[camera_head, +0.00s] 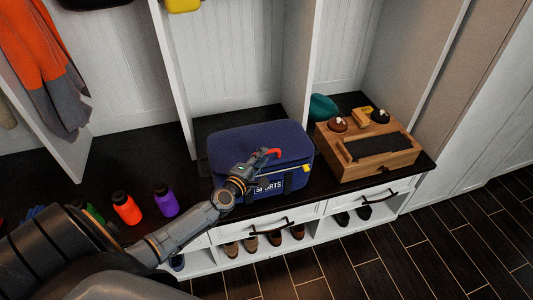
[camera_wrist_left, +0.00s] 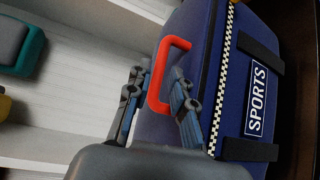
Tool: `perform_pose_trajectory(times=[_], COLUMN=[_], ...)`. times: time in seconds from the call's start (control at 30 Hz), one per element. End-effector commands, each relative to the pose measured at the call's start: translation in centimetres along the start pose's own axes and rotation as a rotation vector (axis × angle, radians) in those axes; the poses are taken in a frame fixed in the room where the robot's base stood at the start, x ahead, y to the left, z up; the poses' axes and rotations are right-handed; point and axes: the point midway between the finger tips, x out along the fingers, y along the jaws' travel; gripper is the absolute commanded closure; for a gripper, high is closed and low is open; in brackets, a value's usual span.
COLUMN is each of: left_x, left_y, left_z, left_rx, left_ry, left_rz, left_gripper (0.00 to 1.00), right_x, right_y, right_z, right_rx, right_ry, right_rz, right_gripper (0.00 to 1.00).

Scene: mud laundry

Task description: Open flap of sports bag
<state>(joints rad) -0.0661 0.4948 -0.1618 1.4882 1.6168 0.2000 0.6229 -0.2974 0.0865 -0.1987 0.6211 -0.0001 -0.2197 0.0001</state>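The blue sports bag (camera_head: 240,140) stands on the dark bench top, its flap down. A white "SPORTS" label is on its front. A red handle (camera_head: 273,152) sticks up near the front edge of the flap. In the left wrist view the bag (camera_wrist_left: 215,60) fills the right side, with a checkered strip along the flap edge. My left gripper (camera_head: 259,174) is in front of the bag at the handle. In the left wrist view its fingers (camera_wrist_left: 157,100) are apart, with the red handle (camera_wrist_left: 175,42) reaching between them. Contact is not clear. My right gripper is out of view.
A wooden box (camera_head: 366,150) with small items on top stands to the right of the bag, with a teal object (camera_head: 322,107) behind. Orange (camera_head: 126,208) and purple (camera_head: 165,200) bottles stand left. White partitions rise beside the bag; shoes sit below the drawers.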

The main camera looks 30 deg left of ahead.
Motion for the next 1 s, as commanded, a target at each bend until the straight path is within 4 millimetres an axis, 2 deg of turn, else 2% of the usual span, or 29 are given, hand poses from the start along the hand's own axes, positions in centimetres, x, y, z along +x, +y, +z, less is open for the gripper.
perform_pose_trajectory(times=[0.03,0.2,0.6,0.7,0.73,1.0], left_x=[0.9,2.7,3.3,3.3,3.3,3.2], left_y=[0.0,-0.1,0.0,0.0,0.0,0.0], left_z=[0.0,0.0,0.0,0.0,0.0,0.0], left_rx=[0.0,0.0,0.001,0.001,0.001,0.001], left_ry=[0.0,-0.001,-0.001,-0.001,-0.001,-0.001], left_rz=[0.002,0.0,-0.001,-0.001,-0.001,-0.001], left_gripper=[0.78,0.78,0.78,0.98,1.0,1.0], right_x=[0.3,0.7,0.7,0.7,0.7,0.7], right_y=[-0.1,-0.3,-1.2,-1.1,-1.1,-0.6], right_z=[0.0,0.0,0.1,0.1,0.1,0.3], right_rx=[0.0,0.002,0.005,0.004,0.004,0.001], right_ry=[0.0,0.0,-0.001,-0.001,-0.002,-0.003], right_rz=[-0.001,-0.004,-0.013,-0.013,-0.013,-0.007], right_gripper=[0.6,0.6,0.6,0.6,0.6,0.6])
